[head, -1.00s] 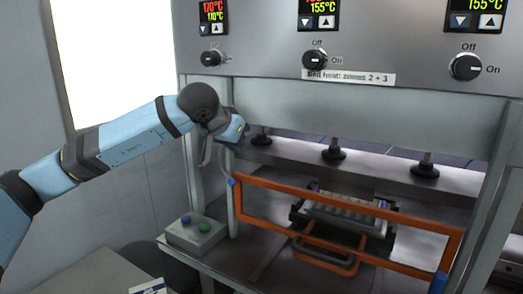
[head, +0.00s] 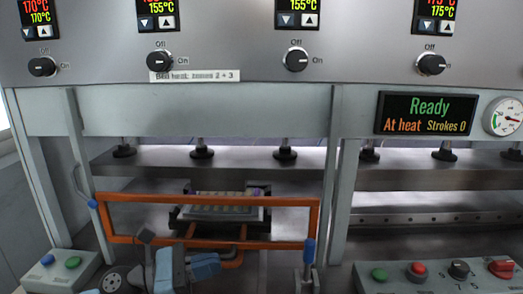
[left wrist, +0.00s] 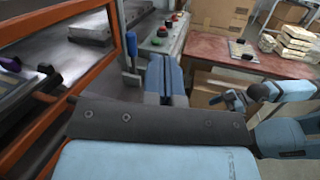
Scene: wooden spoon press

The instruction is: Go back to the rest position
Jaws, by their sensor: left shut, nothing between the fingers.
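My left gripper (head: 210,267) is low in the head view, in front of the lower bar of the orange guard frame (head: 207,198). In the left wrist view its two blue-grey fingers (left wrist: 166,77) are together with nothing between them. The orange frame (left wrist: 62,104) runs along the left of that view, apart from the fingers. Behind the guard a mould tray (head: 218,212) with pale pieces sits in the press.
A blue-knobbed lever (head: 309,252) stands at the guard's right, close to my left fingers. Button boxes stand at left (head: 72,265) and right (head: 435,277). A display (head: 427,114) reads "Ready". A reddish table (left wrist: 240,60) and cardboard boxes (left wrist: 214,14) show beyond.

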